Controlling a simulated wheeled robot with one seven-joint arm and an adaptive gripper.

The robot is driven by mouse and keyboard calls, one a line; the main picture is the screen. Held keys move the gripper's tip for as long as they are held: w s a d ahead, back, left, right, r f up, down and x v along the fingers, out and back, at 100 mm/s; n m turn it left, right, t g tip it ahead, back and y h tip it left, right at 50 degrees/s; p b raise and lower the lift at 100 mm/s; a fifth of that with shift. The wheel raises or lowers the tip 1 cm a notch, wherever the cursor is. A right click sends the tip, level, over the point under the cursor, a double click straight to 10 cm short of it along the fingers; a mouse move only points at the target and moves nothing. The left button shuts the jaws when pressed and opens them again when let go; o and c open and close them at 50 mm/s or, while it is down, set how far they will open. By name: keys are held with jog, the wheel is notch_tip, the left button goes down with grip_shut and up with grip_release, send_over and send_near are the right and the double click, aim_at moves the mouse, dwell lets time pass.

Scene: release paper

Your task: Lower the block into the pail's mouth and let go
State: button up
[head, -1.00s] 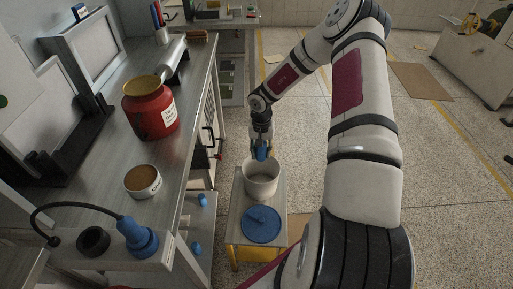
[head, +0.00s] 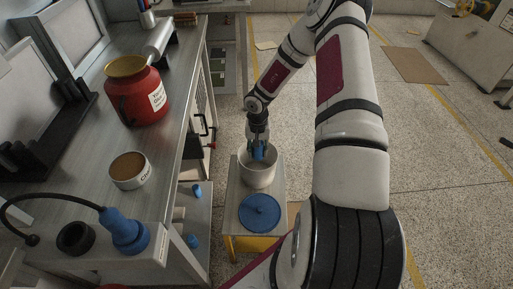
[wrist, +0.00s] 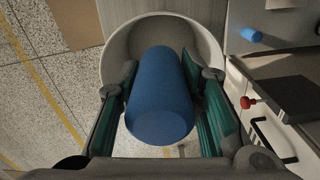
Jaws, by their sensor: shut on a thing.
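The block is a blue, rounded piece (wrist: 160,95) held between the green-padded fingers of my gripper (wrist: 165,110) in the wrist view. In the head view the block (head: 258,151) shows below my gripper (head: 257,138), at the pail's mouth. The pail is a white, round, open container (head: 258,178) on a small stand. In the wrist view the pail's pale rim (wrist: 118,45) curves around the far end of the block. The block hides part of the pail's inside, and I cannot tell how deep the block sits.
A blue lid (head: 260,213) lies on the small stand (head: 233,213) in front of the pail. The workbench (head: 178,105) at left carries a red jar (head: 137,97), a small tin (head: 130,171) and a blue lamp-like object (head: 124,232). Open floor lies to the right.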

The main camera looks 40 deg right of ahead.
jog(key=shift+f+b, duration=0.65)
jog(key=shift+f, duration=1.5)
jog(key=o, duration=1.3)
jog(key=shift+c, duration=0.2)
jog(key=shift+r, duration=0.15)
notch_tip(320, 180, up, 12)
jog(key=shift+f, duration=0.1)
